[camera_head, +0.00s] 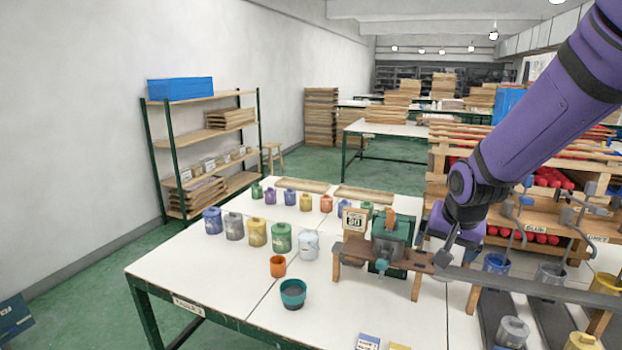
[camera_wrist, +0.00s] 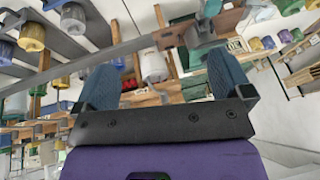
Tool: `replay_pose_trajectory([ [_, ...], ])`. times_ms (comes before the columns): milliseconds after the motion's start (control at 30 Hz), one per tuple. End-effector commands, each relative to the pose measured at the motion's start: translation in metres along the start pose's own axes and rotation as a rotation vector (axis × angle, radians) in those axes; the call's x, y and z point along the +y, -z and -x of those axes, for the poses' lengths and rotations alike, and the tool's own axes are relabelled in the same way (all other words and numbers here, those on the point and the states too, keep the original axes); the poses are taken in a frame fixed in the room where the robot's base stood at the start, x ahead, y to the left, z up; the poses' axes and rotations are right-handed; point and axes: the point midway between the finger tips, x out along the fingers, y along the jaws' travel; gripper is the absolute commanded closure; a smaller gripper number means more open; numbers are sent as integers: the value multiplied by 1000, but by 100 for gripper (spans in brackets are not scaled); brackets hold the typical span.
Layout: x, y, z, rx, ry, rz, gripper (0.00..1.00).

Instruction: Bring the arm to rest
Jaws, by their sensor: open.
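My purple arm comes in from the upper right in the head view. My gripper (camera_head: 447,250) hangs over the table, at the right end of a small wooden stand (camera_head: 353,250) that carries a green and grey device (camera_head: 392,236). In the wrist view my gripper (camera_wrist: 165,78) shows two blue-grey fingers set wide apart. Nothing is held between them. A white jar (camera_wrist: 153,66) shows beyond the gap, apart from the fingers. In the head view, the fingertips are hard to tell from the grey parts around them.
Paint jars (camera_head: 257,232) stand in rows on the white table (camera_head: 215,270). An orange cup (camera_head: 278,266) and a teal cup (camera_head: 293,293) stand nearer. A long grey bar (camera_head: 530,286) runs right from beside my gripper above several pots. The table's left front is clear.

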Motion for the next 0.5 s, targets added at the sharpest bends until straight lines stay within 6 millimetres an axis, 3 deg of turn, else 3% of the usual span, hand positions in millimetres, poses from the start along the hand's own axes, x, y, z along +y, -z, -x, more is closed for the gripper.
replay_pose_trajectory([
  [500,56,-49,139,-31,130,185,3],
])
